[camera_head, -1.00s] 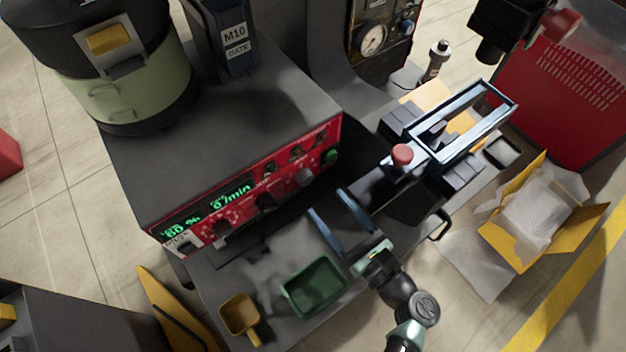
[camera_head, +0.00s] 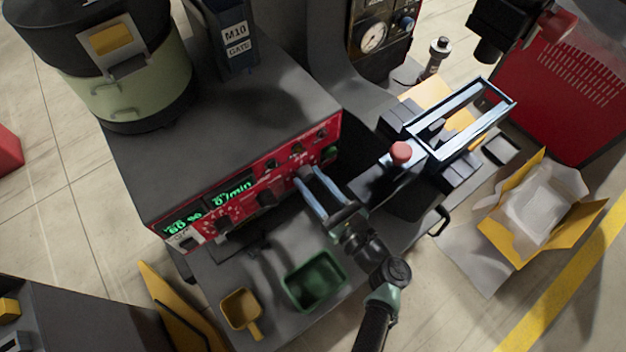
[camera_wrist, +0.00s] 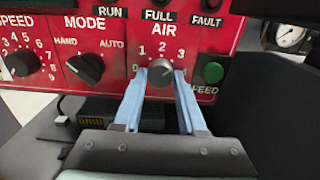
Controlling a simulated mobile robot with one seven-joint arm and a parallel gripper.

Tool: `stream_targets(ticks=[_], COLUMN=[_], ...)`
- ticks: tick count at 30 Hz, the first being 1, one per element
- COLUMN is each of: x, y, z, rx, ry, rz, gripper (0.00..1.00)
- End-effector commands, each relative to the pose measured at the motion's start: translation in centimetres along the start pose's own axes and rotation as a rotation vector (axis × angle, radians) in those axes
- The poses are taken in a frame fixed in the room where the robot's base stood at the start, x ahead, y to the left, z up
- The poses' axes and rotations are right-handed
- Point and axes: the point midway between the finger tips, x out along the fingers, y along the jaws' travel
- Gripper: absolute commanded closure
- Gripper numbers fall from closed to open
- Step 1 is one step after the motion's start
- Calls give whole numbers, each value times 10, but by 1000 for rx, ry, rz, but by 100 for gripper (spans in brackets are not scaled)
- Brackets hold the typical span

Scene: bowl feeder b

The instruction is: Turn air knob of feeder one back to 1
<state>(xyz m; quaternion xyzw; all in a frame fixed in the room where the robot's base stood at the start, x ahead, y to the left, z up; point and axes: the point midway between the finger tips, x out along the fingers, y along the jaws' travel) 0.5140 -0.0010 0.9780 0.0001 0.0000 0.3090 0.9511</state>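The red control panel (camera_head: 245,190) of the feeder carries the grey AIR knob (camera_wrist: 160,72), which sits in the middle of the wrist view under the scale marks 1, 2 and 3. Its pointer is too small to read surely. My gripper (camera_wrist: 159,78) is open, with its two pale blue fingers reaching to either side of the AIR knob. A narrow gap seems to show on each side, so contact is not clear. In the head view my gripper (camera_head: 308,182) is at the right part of the panel, and its fingers partly hide the knob.
The green FEED button (camera_wrist: 213,72) is close to the right finger. The black MODE knob (camera_wrist: 85,68) and SPEED knob (camera_wrist: 20,64) are to the left. A green tray (camera_head: 315,282) and yellow scoop (camera_head: 240,312) lie below. A red mushroom button (camera_head: 401,152) stands at right.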

Motion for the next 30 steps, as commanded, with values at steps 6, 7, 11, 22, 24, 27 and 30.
stream_targets(ticks=[6, 7, 11, 22, 24, 27, 30], x=[0, 0, 0, 0, 0, -1, -1], y=[0, 0, 0, 0, -1, -1, -1], z=[0, 0, 0, -3, -3, -4, -4], rx=[0, 0, -5, -156, -211, -301, -396], ry=[0, 0, 0, -1, -1, 0, 0], rz=[0, 0, 0, -1, -1, -1, -1], gripper=[100, 100, 100, 100, 100, 100, 100])
